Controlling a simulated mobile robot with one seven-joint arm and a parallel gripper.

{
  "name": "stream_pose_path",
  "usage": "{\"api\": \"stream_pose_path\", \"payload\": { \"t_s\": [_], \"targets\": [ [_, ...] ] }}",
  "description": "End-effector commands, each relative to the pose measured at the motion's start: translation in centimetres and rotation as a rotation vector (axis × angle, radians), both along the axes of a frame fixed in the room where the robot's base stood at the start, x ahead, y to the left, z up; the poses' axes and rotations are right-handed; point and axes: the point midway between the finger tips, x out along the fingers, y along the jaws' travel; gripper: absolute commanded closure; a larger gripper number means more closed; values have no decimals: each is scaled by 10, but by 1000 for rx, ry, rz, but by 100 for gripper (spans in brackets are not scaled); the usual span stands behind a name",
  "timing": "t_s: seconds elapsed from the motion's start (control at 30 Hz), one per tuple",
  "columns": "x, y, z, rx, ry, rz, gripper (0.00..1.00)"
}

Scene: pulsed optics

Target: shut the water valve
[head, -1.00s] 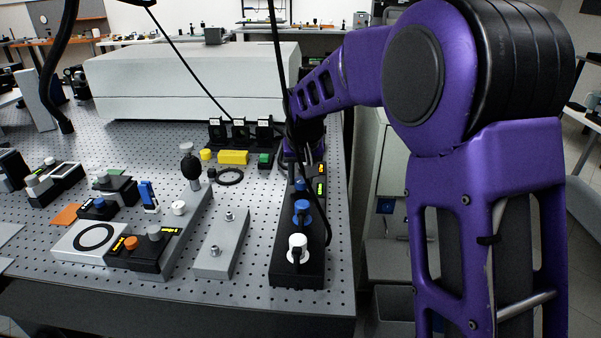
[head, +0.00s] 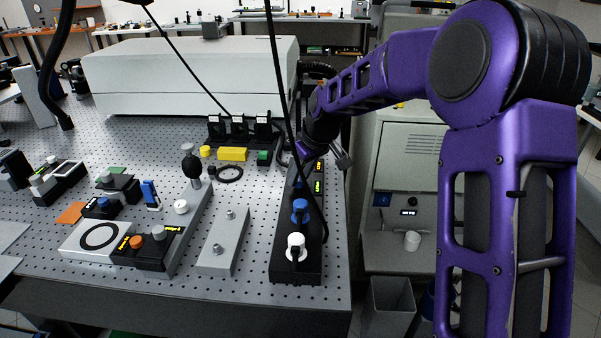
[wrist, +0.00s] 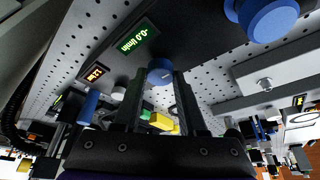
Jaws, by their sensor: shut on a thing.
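The water valve, a small blue knob (wrist: 160,68), sits on a dark panel beside a lit green readout (wrist: 137,38) that seems to show 0.0 l/min. My gripper (wrist: 160,78) has its two dark fingers on either side of this knob, shut on it. In the head view the same knob (head: 298,183) shows only in part at the far end of the black panel (head: 280,262), with my wrist just beyond it. The fingertips are hard to make out there.
A larger blue knob (head: 300,210) and a white knob (head: 296,247) stand nearer on the same panel. A black cable hangs across it. A grey block with two posts (head: 223,240) lies to the left. A small amber display (wrist: 95,73) is beside the green readout.

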Motion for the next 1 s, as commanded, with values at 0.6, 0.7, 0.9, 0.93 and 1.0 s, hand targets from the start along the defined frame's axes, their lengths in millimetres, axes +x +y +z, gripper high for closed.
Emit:
{"api": "stream_pose_path", "payload": {
  "t_s": [0.6, 0.7, 0.9, 0.93, 1.0],
  "targets": [
    [0, 0, 0, -2, 1, 10, 30],
    [0, 0, 0, -1, 0, 9, 29],
    [0, 0, 1, -1, 0, 9, 29],
    [0, -1, 2, -1, 0, 9, 29],
    [-1, -2, 7, -1, -1, 9, 29]
  ]
}}
